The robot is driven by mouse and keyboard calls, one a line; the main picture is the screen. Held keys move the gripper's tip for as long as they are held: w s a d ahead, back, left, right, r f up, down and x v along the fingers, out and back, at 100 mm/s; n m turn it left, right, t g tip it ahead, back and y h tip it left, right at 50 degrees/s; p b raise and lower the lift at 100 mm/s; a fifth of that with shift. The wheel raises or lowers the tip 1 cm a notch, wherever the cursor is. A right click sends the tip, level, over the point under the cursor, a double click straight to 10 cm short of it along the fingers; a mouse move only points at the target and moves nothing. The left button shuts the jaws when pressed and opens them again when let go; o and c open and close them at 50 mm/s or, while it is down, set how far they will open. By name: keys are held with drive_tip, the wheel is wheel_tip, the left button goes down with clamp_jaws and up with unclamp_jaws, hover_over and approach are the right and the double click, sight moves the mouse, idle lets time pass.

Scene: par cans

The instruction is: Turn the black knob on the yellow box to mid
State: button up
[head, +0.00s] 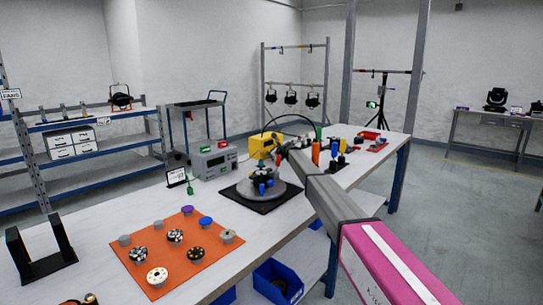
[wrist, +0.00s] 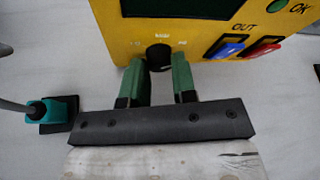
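The yellow box (wrist: 115,30) fills the top of the wrist view, with a dark screen above a round black knob (wrist: 158,55). Small marks sit around the knob; its pointer is too dark to read. My gripper (wrist: 159,62) has its green fingertips on either side of the knob, close to the box's face. The knob nearly fills the gap between them, and I cannot tell whether they press on it. In the head view the yellow box (head: 261,142) stands on the bench behind the round grey stand, and my arm hides its right side.
Blue and red plugs (wrist: 230,50) sit under the "OUT" label, right of the knob. A teal plug with a cable (wrist: 45,112) lies at left. In the head view, a round grey stand (head: 285,192) and a grey unit (head: 214,160) are near the box.

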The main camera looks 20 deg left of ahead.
drive_tip(key=shift+f+n+t, duration=0.1)
drive_tip(key=shift+n+t, duration=0.6)
drive_tip(key=shift+n, duration=0.3)
drive_tip(key=o, duration=0.9)
drive_tip(key=shift+a, duration=0.1)
drive_tip(key=shift+s, duration=0.1)
drive_tip(key=v, duration=1)
drive_tip(key=shift+s+d+r, duration=0.2)
drive_tip(key=shift+d, duration=0.05)
